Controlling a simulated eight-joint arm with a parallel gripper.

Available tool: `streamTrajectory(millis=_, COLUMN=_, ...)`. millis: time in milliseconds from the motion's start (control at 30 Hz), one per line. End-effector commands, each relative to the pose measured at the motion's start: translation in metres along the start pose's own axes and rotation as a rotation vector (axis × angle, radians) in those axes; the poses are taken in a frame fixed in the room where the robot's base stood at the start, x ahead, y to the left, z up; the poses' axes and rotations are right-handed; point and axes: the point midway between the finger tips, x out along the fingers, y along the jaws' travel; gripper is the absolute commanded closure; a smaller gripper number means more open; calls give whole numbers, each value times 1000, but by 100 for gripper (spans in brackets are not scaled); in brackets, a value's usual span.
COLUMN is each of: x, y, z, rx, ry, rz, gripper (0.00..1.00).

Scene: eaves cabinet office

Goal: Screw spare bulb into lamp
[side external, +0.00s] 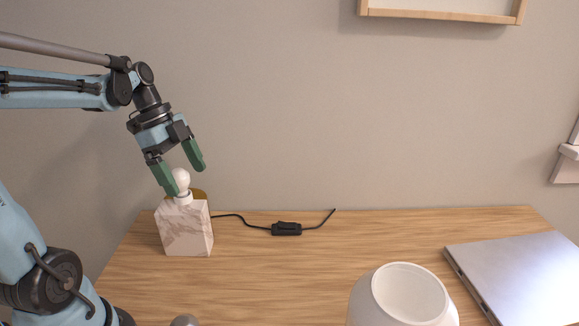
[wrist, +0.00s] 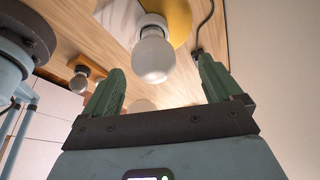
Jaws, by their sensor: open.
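The lamp has a square marble base (side external: 186,234) at the left of the desk, with a white bulb (side external: 181,179) upright in its socket. The bulb also shows in the wrist view (wrist: 153,60), with its white socket (wrist: 151,22) beyond it. My gripper (side external: 188,180) is open and tilted down at this bulb, its green fingers to either side. I cannot tell whether either finger touches it. Another bulb (wrist: 78,84), greyish, sits at a small wooden piece in the wrist view. A grey rounded top (side external: 185,321) at the bottom edge of the side view may be that bulb.
A brass-coloured disc (wrist: 178,18) is beside the lamp socket. A black cable with a switch (side external: 287,229) runs right from the lamp. A white open shade (side external: 358,302) stands at the front, and a closed silver laptop (side external: 520,272) lies at the right. The desk's middle is clear.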

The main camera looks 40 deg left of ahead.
Motion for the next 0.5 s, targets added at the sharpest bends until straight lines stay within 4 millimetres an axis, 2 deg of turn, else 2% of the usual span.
streamTrajectory(millis=300, x=2, y=-1, z=-4, rx=-370, ry=-1, rz=-135, gripper=8)
streamTrajectory(millis=500, x=2, y=-1, z=-4, rx=-461, ry=-2, rz=-167, gripper=8)
